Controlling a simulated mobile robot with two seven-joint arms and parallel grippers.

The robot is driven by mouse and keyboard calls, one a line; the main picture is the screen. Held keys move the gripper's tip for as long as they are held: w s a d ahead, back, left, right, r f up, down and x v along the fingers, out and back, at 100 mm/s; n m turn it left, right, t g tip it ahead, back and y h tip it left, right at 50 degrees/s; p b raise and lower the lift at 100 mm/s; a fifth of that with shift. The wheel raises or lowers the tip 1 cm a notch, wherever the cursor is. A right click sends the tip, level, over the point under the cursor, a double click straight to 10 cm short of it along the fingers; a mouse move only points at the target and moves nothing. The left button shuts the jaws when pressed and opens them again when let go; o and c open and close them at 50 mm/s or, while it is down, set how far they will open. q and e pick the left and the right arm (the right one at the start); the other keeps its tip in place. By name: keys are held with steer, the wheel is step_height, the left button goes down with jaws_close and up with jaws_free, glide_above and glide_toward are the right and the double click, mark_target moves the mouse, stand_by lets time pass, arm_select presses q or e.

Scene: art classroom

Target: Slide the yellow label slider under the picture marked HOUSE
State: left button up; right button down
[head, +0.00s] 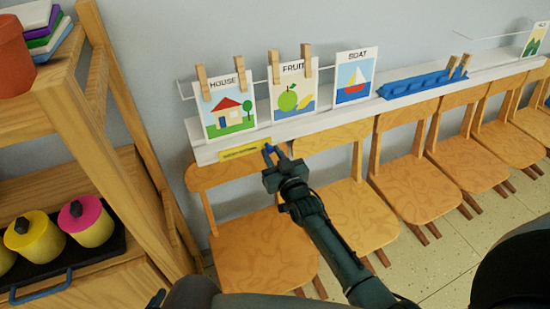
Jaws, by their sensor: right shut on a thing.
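The yellow label slider (238,153) sits on the front edge of the white ledge (330,121), below the picture marked HOUSE (228,108). The slider's left end is below the middle of the picture, and its right end reaches towards the gap before the FRUIT picture (293,90). My right gripper (268,149) is shut on the slider at its right end, which the fingers partly hide. My left gripper is not in view.
The BOAT picture (355,78) stands to the right, then a blue rack (423,82) with clothespins. Several wooden chairs (345,137) line up under the ledge. A wooden shelf (112,125) with colored jars (87,222) stands at left.

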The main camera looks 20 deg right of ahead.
steer(key=shift+a, duration=0.25)
steer(key=c, duration=1.2)
jaws_free()
steer(key=shift+c, duration=0.2)
steer(key=shift+s, duration=0.1)
steer(key=s+d, duration=0.2)
steer(key=s, duration=1.1)
steer(key=s+a+f+g+p, duration=0.1)
steer(key=s+f+g, duration=0.1)
steer(key=s, duration=0.6)
steer(key=s+a+f+n+g+p, duration=0.1)
steer(key=s+a+f+g+p, duration=0.1)
steer(key=s+g, duration=0.3)
steer(key=s, duration=0.4)
steer(key=shift+f+y, duration=0.25)
steer(key=shift+y, duration=0.15)
